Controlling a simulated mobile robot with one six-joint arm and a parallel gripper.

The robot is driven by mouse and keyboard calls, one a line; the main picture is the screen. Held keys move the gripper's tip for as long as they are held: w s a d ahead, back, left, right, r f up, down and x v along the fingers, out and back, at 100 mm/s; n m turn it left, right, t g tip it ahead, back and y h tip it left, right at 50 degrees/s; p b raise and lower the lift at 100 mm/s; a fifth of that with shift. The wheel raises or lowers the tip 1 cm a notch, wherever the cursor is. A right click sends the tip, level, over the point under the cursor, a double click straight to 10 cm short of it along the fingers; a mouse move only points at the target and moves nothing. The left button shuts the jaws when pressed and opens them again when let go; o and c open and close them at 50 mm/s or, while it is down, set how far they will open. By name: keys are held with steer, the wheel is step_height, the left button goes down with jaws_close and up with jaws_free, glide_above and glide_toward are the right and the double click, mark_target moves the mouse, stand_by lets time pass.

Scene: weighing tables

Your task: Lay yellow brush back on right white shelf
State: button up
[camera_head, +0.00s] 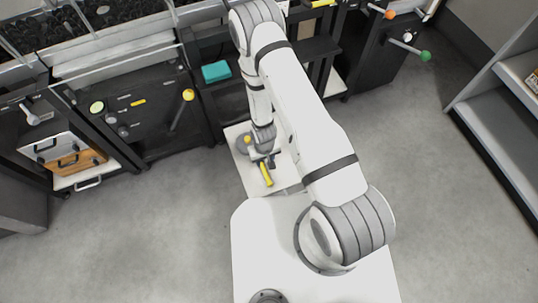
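A yellow brush (266,174) is just below my gripper (264,160), over a white board-like surface (251,180) in front of the dark cabinets. My gripper is small and dark here and partly hidden by my wrist. Its fingers are at or very near the brush's upper end. I cannot tell whether they hold it or whether the brush rests on the white surface. Pale shelves (490,112) stand at the right edge. I cannot tell which surface is the right white shelf.
A round grey piece with a yellow top (246,141) is beside my wrist. A teal box (216,72) sits on a dark shelf behind. Dark cabinets with coloured knobs line the back; a green-knobbed lever (425,56) sticks out. The grey floor (440,210) at right is clear.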

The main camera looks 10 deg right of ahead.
steer(key=w+d+r+m, duration=0.1)
steer(key=w+d+r, duration=0.15)
steer(key=r, duration=1.25)
steer(key=w+d+r+m, duration=0.1)
steer(key=w+d+r, duration=0.15)
steer(key=r, duration=1.25)
steer(key=s+d+r, duration=0.3)
steer(key=s+r, duration=0.5)
steer(key=r, duration=0.2)
steer(key=s+d+r+m+t, duration=0.1)
steer(key=s+d+r, duration=0.2)
steer(key=s+r, duration=0.4)
step_height(320, 180, up, 3)
steer(key=shift+s+d+r, duration=0.15)
steer(key=shift+s+d, duration=0.25)
step_height(320, 180, up, 24)
steer(key=t+p, duration=0.1)
steer(key=p, duration=2)
steer(key=shift+t, duration=0.4)
